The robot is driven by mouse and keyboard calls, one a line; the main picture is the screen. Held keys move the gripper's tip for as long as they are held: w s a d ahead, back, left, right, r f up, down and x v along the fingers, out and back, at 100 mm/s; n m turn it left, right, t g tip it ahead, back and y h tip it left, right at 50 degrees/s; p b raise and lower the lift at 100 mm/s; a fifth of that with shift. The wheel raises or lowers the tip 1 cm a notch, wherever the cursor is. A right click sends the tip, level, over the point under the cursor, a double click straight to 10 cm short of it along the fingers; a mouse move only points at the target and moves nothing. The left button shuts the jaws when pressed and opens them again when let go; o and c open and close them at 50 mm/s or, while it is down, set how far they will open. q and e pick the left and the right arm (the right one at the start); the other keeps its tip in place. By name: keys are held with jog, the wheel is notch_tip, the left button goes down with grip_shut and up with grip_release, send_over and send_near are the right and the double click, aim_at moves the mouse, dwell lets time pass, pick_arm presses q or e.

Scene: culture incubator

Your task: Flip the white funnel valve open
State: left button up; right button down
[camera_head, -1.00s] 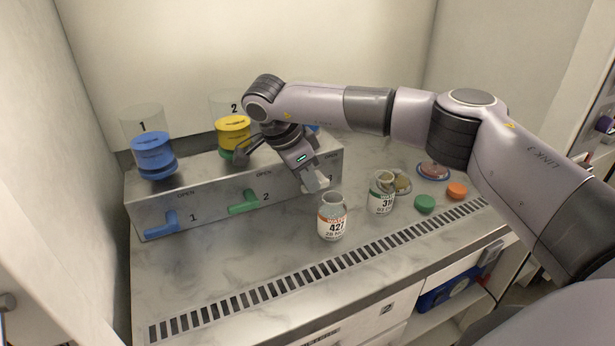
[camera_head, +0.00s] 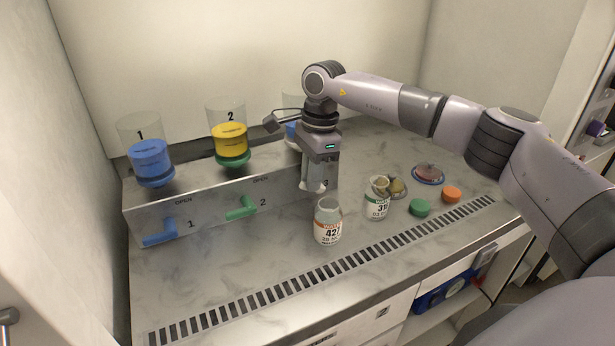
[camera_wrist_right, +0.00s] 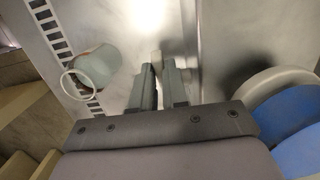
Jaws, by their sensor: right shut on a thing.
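My right gripper (camera_head: 314,186) points straight down at the right end of the metal valve block's front face. It is shut on the white valve handle, whose pale end (camera_wrist_right: 157,62) shows between the fingers in the right wrist view. The fingers hide most of the handle in the head view, so its exact angle is hard to tell. The third funnel (camera_head: 291,132), blue above white, stands behind my wrist, partly hidden. It also shows at the right of the wrist view (camera_wrist_right: 298,128). My left gripper is not in view.
The block (camera_head: 215,206) also carries a blue handle (camera_head: 160,236) and a green handle (camera_head: 242,209), below blue and yellow funnels. An open bottle (camera_head: 328,222) stands close in front of my gripper. Another bottle (camera_head: 376,206), a green cap (camera_head: 420,207) and an orange cap (camera_head: 452,194) are right.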

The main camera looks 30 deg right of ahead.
jog(key=y, duration=0.1)
jog(key=d+y+b, duration=0.1)
jog(key=y, duration=0.1)
jog(key=shift+d+r, duration=0.1)
jog(key=y+b, duration=0.1)
jog(key=d+y+b, duration=0.1)
jog(key=y, duration=0.1)
jog(key=shift+d+t+y, duration=0.2)
jog(key=shift+t+y, duration=0.1)
jog(key=y+b, duration=0.1)
jog(key=d+y+b, duration=0.1)
jog(key=b, duration=0.1)
jog(key=shift+f, duration=0.25)
jog(key=shift+d+f+y+b, duration=0.1)
jog(key=shift+d+y+b, duration=0.1)
jog(key=shift+y+b, duration=0.8)
pick_arm(q)
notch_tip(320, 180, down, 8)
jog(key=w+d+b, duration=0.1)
jog(key=b, duration=0.1)
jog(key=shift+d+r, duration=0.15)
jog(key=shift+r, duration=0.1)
pick_arm(e)
jog(key=shift+s+d+y, duration=0.1)
jog(key=shift+d+y, duration=0.2)
jog(key=shift+y, duration=0.5)
jog(key=c, duration=1.1)
grip_release()
jog(key=shift+c, duration=0.2)
